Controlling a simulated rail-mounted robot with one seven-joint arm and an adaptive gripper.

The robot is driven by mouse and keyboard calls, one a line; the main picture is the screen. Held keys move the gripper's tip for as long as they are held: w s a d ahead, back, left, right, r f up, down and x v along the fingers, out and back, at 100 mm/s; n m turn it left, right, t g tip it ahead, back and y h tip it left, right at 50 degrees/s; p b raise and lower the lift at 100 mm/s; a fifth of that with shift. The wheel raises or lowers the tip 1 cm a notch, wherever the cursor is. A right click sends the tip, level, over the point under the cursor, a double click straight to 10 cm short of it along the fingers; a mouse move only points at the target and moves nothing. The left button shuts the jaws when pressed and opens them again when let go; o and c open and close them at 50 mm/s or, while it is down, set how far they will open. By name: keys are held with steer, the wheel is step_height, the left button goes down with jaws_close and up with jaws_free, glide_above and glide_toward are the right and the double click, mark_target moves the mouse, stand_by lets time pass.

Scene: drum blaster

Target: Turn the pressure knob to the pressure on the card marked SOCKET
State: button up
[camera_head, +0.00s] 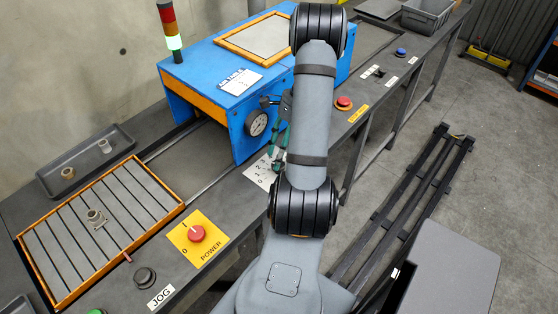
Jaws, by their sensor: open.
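A white dial plate (260,174) with printed numbers lies on the bench in front of the blue machine (209,76). The pressure knob itself is hidden or too small to make out, near my gripper and forearm. My gripper (276,148) is mostly hidden behind my forearm. Its dark and teal parts show just above the dial plate; I cannot tell whether it touches anything. It is open. A round pressure gauge (257,123) sits on the machine's front corner; its reading is too small. A white card with a blue heading (240,82) lies on the machine top; no SOCKET wording is readable.
A red POWER knob (197,233) on a yellow plate and a dark JOG button (145,278) are at the front. A slatted orange-framed tray (136,172) holds a metal fitting (95,217). A red button (344,103) is right of my arm. A signal tower (170,35) glows green-white.

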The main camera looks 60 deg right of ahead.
steer(key=shift+x, duration=1.1)
steer(key=shift+c, duration=1.3)
steer(key=c, duration=0.9)
